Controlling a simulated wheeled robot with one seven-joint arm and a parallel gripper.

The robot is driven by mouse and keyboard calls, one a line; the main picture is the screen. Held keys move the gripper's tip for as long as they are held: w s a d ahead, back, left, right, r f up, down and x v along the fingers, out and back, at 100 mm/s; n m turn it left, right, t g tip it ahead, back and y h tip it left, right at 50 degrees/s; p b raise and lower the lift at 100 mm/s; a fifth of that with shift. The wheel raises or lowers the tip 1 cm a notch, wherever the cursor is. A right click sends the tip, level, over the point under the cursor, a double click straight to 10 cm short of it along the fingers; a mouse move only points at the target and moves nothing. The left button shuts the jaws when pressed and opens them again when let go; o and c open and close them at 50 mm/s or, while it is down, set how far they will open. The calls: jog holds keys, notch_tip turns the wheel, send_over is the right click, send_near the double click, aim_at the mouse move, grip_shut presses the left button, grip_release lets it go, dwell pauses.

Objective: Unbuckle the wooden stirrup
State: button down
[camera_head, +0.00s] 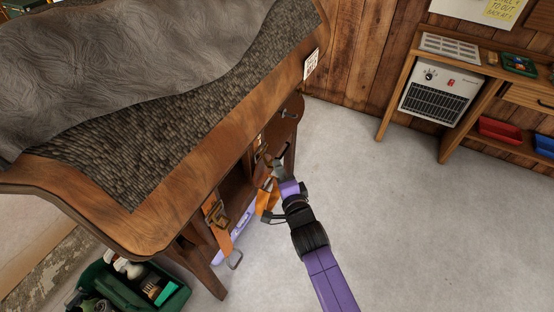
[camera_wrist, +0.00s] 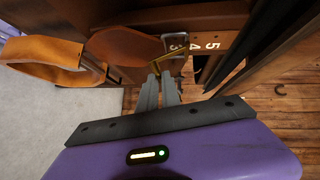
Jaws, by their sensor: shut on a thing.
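My gripper (camera_head: 278,167) reaches in under the front edge of the wooden saddle stand. In the wrist view its two grey fingers (camera_wrist: 159,84) are close together at a brown strap (camera_wrist: 205,42) printed with numbers. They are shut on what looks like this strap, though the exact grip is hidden. A rounded brown piece (camera_wrist: 125,46) hangs left of the buckle. I cannot tell whether it is the wooden stirrup. An orange loop (camera_wrist: 45,62) hangs further left; it also shows beside my gripper in the head view (camera_head: 266,198).
The stand's wooden edge (camera_head: 200,150) overhangs my gripper. Another orange strap with a buckle (camera_head: 217,216) hangs to the left. A green crate (camera_head: 180,298) of supplies is at lower left. A heater (camera_head: 440,100) stands at upper right. The grey floor on the right is clear.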

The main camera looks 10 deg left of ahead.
notch_tip(320, 180, up, 6)
jog(key=n+g+h+p, duration=0.4)
jog(key=n+h+p, duration=0.1)
jog(key=p, duration=0.2)
jog(key=shift+d+r+g+h+p, duration=0.2)
jog(key=shift+r+g+h+p, duration=0.05)
jog(key=shift+g+h+p, duration=0.15)
jog(key=shift+s, duration=0.1)
dwell(0.3)
jog(key=c, duration=1.6)
grip_release()
jog(key=shift+o, duration=0.2)
jog(key=v, duration=0.7)
jog(key=shift+s+r, duration=0.25)
jog(key=shift+s, duration=0.05)
